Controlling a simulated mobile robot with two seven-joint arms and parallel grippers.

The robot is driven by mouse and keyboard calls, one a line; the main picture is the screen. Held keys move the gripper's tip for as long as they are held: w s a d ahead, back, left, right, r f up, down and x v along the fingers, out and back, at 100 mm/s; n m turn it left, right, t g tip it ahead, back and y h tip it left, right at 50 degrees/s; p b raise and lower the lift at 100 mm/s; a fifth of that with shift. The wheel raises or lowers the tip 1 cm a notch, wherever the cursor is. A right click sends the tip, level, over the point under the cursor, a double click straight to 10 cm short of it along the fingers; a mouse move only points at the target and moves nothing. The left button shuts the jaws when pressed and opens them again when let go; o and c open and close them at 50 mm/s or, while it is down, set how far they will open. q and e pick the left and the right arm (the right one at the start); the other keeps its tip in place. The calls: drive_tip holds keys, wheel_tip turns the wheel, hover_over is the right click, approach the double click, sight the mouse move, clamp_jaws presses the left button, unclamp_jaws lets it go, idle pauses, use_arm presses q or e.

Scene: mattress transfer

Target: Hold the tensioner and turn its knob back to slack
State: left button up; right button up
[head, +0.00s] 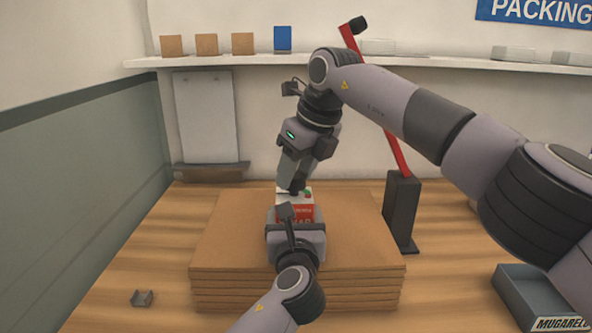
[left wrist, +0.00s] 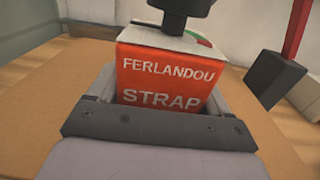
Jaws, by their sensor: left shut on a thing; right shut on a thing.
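The tensioner (head: 301,212) is a red box with a white top, lettered FERLANDOU STRAP in the left wrist view (left wrist: 165,78). It stands upright on the cardboard stack. My left gripper (head: 296,222) is shut on it, with a finger on either side of the box. My right gripper (head: 297,187) comes down from above and is shut at the tensioner's top, on the knob. The knob is mostly hidden by the fingers. A green and red mark (left wrist: 198,38) shows on the white top beside it.
The stack of brown cardboard sheets (head: 230,245) lies on a wooden table. A black post (head: 402,210) with a red arm stands to its right. A grey-blue tray (head: 530,290) is at the right front, a small grey bracket (head: 142,298) at the left front. A shelf (head: 190,60) runs behind.

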use_arm(q)
drive_tip(key=shift+r, duration=0.1)
use_arm(e)
drive_tip(key=shift+n, duration=0.3)
drive_tip(key=o, duration=1.1)
drive_tip(key=shift+c, duration=0.2)
drive_tip(key=shift+d+r, duration=0.1)
drive_tip(key=shift+r, duration=0.05)
drive_tip(key=v, duration=1.1)
drive_tip(key=shift+d+r, duration=0.15)
drive_tip(key=shift+r, duration=0.25)
use_arm(q)
drive_tip(key=o, duration=1.6)
